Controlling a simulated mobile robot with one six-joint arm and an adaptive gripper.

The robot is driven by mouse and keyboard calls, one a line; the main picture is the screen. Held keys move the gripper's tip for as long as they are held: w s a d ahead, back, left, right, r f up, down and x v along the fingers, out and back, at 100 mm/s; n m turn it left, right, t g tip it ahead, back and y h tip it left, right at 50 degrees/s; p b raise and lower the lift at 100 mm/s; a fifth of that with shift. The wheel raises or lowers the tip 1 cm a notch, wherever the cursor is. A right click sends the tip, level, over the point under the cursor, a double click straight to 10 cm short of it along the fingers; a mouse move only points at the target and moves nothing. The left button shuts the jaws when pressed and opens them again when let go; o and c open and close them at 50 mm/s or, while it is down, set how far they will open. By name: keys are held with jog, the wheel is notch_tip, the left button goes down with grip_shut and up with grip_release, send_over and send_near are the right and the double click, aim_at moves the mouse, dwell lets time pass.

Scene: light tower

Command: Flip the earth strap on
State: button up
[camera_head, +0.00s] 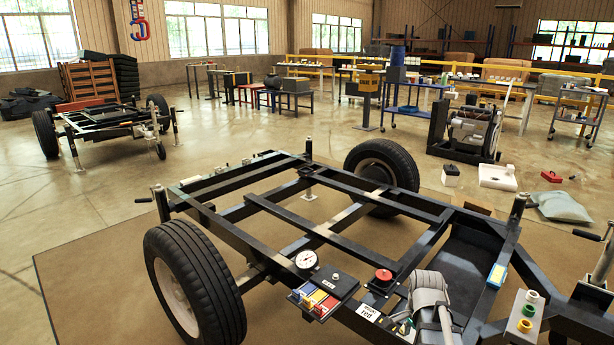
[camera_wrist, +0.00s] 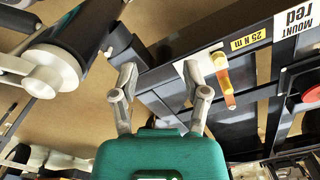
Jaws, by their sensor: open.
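No part in view is labelled as the earth strap, so I cannot tell for sure which it is. In the wrist view a yellow-orange lever (camera_wrist: 223,80) stands on a pale plate on the black frame rail, beside a yellow "25 N m" label (camera_wrist: 246,40). My gripper (camera_wrist: 160,76) is open, with its two grey fingers apart and nothing seen between them. The lever is just right of the right finger.
A red round knob (camera_head: 383,275), a white dial gauge (camera_head: 306,259) and a box with blue, yellow and red parts (camera_head: 315,300) are on the frame nearby. A panel with coloured buttons (camera_head: 525,318) stands at right. Wheels (camera_head: 195,285) flank the frame.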

jog(key=s+a+f+n+b, duration=0.15)
jog(key=s+a+n, duration=0.25)
jog(key=a+n, duration=0.85)
notch_tip(320, 180, up, 38)
jog(key=d+n+p, duration=0.1)
jog(key=p, duration=3.7)
jog(key=shift+d, duration=0.25)
